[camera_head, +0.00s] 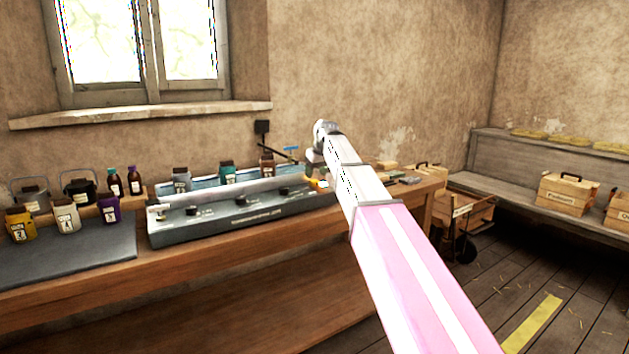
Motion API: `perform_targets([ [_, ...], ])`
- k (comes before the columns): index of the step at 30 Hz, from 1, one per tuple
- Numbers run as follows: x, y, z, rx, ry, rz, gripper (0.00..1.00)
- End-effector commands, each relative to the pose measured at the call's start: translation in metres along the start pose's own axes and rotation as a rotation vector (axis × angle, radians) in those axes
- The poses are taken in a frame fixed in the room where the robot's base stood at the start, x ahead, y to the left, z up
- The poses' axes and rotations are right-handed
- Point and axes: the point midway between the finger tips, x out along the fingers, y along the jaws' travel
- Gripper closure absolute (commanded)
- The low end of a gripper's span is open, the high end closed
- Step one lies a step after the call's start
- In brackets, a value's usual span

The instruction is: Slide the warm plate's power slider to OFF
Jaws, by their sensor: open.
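The warm plate seems to be the long grey unit (240,222) on the wooden bench, with several dark knobs along its sloped front. Its power slider cannot be made out for certain; a small orange-yellow piece (312,183) shows at the unit's right end, close to my gripper. My gripper (317,172) is small in view and partly hidden behind my own arm. It is open, over or beside the right end of the unit. I cannot tell whether it touches anything.
Bottles, including a teal one (227,173), stand along the back of the unit. Jars and a dark mat (80,262) are at left. Small blocks lie on the bench's right end. A wooden cart (465,212) and a shelf with crates (567,192) stand at right.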

Motion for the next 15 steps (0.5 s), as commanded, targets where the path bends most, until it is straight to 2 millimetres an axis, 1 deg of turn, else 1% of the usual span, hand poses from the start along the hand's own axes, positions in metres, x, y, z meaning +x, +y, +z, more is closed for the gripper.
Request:
perform_targets([
  [1, 0.009, 0.000, 0.000, 0.000, -0.002, 0.000, 0.43],
  [3, 0.019, 0.000, 0.000, 0.000, -0.001, 0.000, 0.43],
  [6, 0.029, 0.000, 0.000, 0.000, -0.001, 0.000, 0.43],
  [10, 0.036, 0.000, 0.000, 0.000, -0.001, 0.000, 0.43],
  [15, 0.038, 0.000, 0.000, 0.001, 0.000, 0.000, 0.43],
])
